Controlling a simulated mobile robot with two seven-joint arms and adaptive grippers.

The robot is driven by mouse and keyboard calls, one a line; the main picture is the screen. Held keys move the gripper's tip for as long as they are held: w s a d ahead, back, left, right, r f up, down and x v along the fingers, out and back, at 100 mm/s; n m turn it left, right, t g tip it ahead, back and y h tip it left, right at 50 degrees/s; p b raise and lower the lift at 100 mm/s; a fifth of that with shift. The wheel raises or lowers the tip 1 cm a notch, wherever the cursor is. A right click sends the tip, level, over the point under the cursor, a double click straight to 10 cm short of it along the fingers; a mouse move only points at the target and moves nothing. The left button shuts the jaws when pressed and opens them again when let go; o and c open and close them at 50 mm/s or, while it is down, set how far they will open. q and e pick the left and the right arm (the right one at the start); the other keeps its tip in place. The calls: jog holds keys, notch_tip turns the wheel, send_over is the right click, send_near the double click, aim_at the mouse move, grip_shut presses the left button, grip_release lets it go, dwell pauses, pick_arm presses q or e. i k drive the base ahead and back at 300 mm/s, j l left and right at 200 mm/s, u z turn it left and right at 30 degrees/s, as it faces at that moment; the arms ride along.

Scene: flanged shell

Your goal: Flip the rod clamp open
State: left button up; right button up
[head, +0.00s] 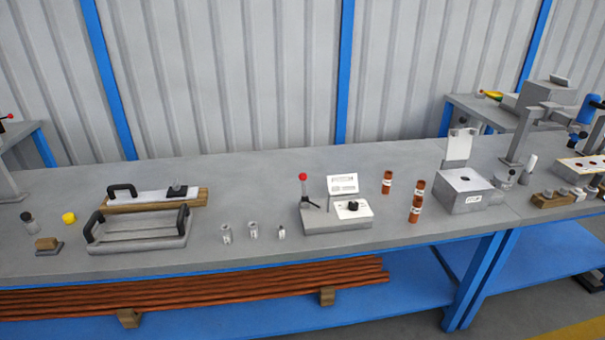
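No part is plainly marked as the rod clamp, and I cannot tell which one it is. In the middle of the bench a grey block fixture (337,218) carries an upright lever with a red ball (303,177), a white label plate (342,184) and a black knob (352,206). To its right stands a grey box (470,197) with a hole in its top and an upright pale plate (460,145) behind it. Neither of my grippers is in view.
Several copper-coloured cylinders (387,182) stand between fixture and box. Small metal cylinders (253,230) stand left of the fixture. A black-handled tray (138,235) and a wooden-based board (155,202) lie farther left. Brown rods (200,292) lie below the bench (250,175).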

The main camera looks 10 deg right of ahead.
aim_at(302, 176)
jog(key=i+l+u, duration=0.1)
jog(key=i+l, duration=0.2)
jog(key=i+l+u, duration=0.1)
jog(key=i+l, duration=0.2)
jog(key=l, duration=0.15)
jog(key=i+l+u, duration=0.1)
jog(key=i+l, duration=0.2)
jog(key=i+l+u, duration=0.1)
jog(key=i+l, duration=0.15)
jog(key=l, duration=0.25)
